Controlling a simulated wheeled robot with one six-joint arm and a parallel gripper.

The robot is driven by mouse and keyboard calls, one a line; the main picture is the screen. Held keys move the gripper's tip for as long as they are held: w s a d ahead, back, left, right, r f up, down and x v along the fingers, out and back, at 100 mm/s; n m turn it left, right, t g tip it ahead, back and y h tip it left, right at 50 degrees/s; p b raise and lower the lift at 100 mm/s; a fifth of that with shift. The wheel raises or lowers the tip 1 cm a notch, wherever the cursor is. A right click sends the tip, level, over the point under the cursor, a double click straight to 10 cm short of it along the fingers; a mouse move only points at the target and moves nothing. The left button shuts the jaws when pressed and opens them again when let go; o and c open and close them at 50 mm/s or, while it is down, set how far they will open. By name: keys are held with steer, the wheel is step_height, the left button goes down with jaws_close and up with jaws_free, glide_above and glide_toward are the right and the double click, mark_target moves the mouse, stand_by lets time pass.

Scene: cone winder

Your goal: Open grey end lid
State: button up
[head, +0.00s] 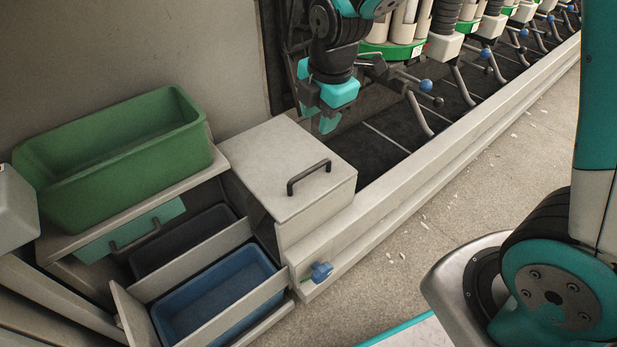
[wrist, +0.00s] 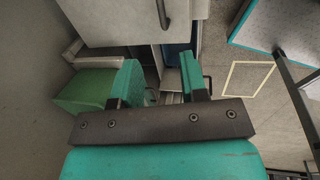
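The grey end lid (head: 285,160) lies flat on the box at the near end of the machine, and it looks closed. Its black bar handle (head: 308,176) stands up near the lid's front right side. In the wrist view the lid (wrist: 115,22) fills the top, with the handle (wrist: 163,12) at the top edge. My gripper (head: 317,119) hangs behind the lid's far edge, apart from the handle. In the wrist view its two teal fingers (wrist: 159,78) are spread with nothing held between them.
A green bin (head: 115,155) stands on a shelf left of the lid. A blue tray (head: 215,298) sits in an open drawer below. A blue knob (head: 321,271) sticks out below the lid. Spindle arms with blue balls (head: 426,85) are right of my gripper.

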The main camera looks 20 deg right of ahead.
mark_target(308, 171)
steer(key=w+f+b, duration=0.1)
steer(key=f+b, duration=0.1)
steer(key=f, duration=0.3)
steer(key=w+f+b, duration=0.1)
steer(key=f+b, duration=0.1)
steer(key=f, duration=0.4)
steer(key=w+a+f+b, duration=0.1)
steer(key=f+b, duration=0.1)
steer(key=f, duration=0.3)
steer(key=shift+f, duration=0.2)
steer(key=shift+c, duration=0.2)
jaws_close()
